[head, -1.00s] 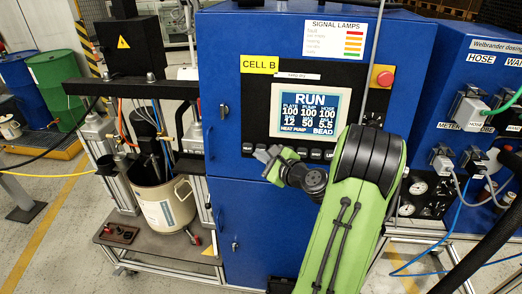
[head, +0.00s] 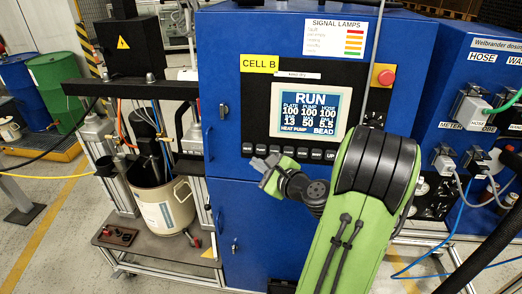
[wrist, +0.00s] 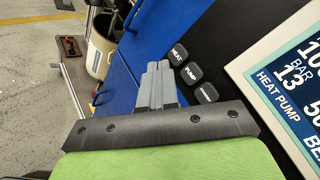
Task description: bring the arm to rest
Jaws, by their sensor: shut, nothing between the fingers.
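My gripper (head: 262,163) is shut and empty, in front of the blue cabinet's lower panel in the head view. In the wrist view its closed grey fingers (wrist: 157,82) point toward the blue cabinet face, beside the row of black buttons. My green arm (head: 345,235) is bent and stands at the right of the display in the head view. The display (head: 310,112) reads RUN. The black buttons (head: 290,151) below it are visible above my gripper. I cannot tell the exact gap between the fingertips and the cabinet.
A beige drum (head: 163,208) stands on a low bench left of the blue cabinet (head: 242,235). A red emergency button (head: 385,77) is at the panel's right. Cables and hoses (head: 480,190) hang at the right. Floor at the far left is partly clear.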

